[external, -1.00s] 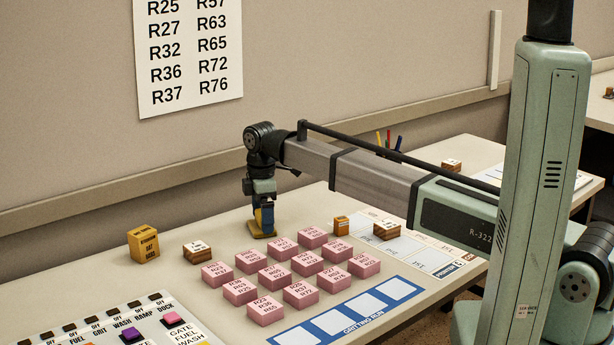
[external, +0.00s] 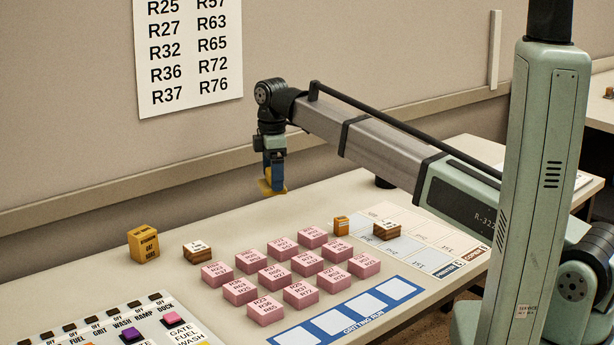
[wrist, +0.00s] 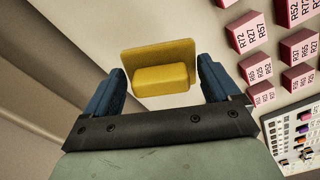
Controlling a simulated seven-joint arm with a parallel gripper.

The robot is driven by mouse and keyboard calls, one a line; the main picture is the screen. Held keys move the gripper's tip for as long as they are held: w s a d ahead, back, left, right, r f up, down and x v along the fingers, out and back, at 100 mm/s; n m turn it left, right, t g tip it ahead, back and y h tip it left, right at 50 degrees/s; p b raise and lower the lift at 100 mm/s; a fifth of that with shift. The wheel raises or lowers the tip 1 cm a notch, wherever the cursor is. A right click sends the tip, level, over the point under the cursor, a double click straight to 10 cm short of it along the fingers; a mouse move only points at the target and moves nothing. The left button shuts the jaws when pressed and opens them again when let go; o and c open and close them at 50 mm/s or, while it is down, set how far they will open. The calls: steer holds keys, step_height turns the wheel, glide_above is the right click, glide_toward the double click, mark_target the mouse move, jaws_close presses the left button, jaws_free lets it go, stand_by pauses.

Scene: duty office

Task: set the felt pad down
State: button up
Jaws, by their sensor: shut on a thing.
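The felt pad (external: 265,187) is a flat yellow plate with a raised yellow block on it. My gripper (external: 273,183) is shut on it and holds it above the back of the desk, clear of the top. In the wrist view the pad (wrist: 135,62) and its block (wrist: 160,79) show between the two blue fingers of my gripper (wrist: 163,82). The pad looks slightly tilted in the external view. The finger contact is hard to make out.
Several pink labelled blocks (external: 275,275) stand in rows right of and in front of the pad. A switch panel (external: 120,325) lies front left. The wall (external: 120,160) is close behind.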

steer(key=w+d+m, duration=0.1)
steer(key=w+d, duration=1.2)
steer(key=shift+s+f+n, duration=0.1)
steer(key=shift+f+n, duration=1.4)
steer(key=shift+f, duration=0.95)
steer(key=shift+s+f+n, duration=0.1)
steer(key=shift+f+n, duration=1.4)
steer(key=shift+f, duration=0.9)
steer(key=shift+f, duration=0.2)
steer(key=o, duration=0.8)
steer(key=shift+r, duration=0.1)
step_height(320, 180, up, 12)
steer(key=shift+r, duration=0.1)
